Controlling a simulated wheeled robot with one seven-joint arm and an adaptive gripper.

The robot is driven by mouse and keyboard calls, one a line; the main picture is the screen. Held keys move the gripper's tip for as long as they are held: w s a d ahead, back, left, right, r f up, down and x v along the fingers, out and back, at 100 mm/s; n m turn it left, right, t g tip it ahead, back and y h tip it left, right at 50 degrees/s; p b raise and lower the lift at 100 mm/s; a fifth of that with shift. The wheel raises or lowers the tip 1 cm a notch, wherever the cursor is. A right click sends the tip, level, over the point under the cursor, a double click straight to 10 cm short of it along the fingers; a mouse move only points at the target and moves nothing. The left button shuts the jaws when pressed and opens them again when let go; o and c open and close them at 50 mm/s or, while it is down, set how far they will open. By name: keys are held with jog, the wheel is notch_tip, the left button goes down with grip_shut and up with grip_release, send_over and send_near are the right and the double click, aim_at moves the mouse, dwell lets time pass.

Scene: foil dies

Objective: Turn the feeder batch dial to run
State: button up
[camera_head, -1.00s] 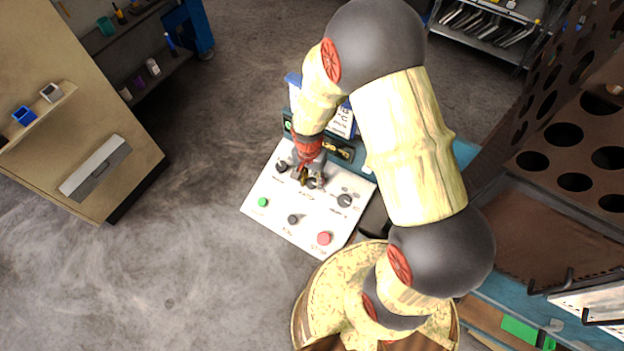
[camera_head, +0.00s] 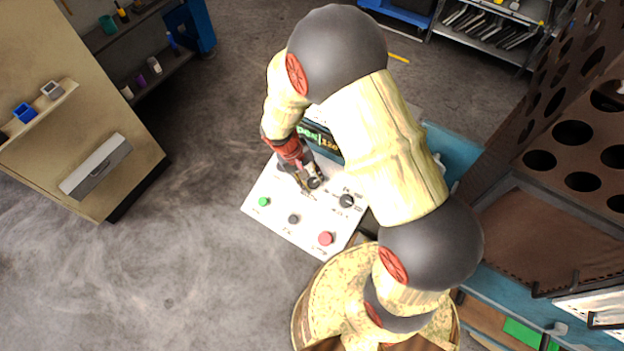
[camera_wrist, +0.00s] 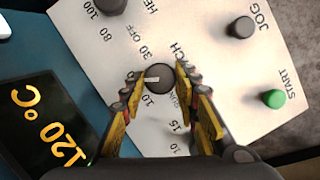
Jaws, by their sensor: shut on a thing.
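The batch dial (camera_wrist: 161,76) is a round black knob with a white pointer line, on a pale control panel (camera_wrist: 215,75). In the wrist view its pointer faces left, between the printed 30 and 10. The word RUN (camera_wrist: 183,96) is printed below right of the knob, close to the right finger. The yellow fingers of my gripper (camera_wrist: 164,82) are closed around the knob from both sides. In the head view the dial (camera_head: 314,183) shows at the tips of my gripper (camera_head: 309,181).
The panel also carries a second dial (camera_head: 347,201), a black jog button (camera_head: 293,219), a green start button (camera_head: 264,202) and a red button (camera_head: 325,238). A dark display (camera_wrist: 45,125) reads 120°C. Another dial is hidden under my gripper. Open floor lies left.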

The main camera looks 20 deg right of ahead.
jog(key=n, duration=0.2)
jog(key=n+h, duration=0.1)
jog(key=n, duration=0.2)
jog(key=shift+a+n+t+h+b, duration=0.25)
jog(key=shift+n+t+h+b, duration=0.05)
jog(key=shift+h+b, duration=0.1)
jog(key=n, duration=0.3)
jog(key=n+t+h+b, duration=0.1)
jog(key=n, duration=0.2)
jog(key=shift+s+a+f+t, duration=0.1)
jog(key=shift+s+t, duration=0.05)
jog(key=shift+t, duration=0.15)
jog(key=n+t, duration=0.1)
jog(key=n, duration=0.2)
jog(key=n+t+b, duration=0.1)
jog(key=n, duration=0.3)
jog(key=shift+s, duration=0.2)
jog(key=n, duration=0.2)
jog(key=n+t+b, duration=0.1)
jog(key=n, duration=0.2)
jog(key=shift+s+n+t, duration=0.15)
jog(key=shift+n+t, duration=0.15)
jog(key=o, duration=1.1)
jog(key=shift+o, duration=0.2)
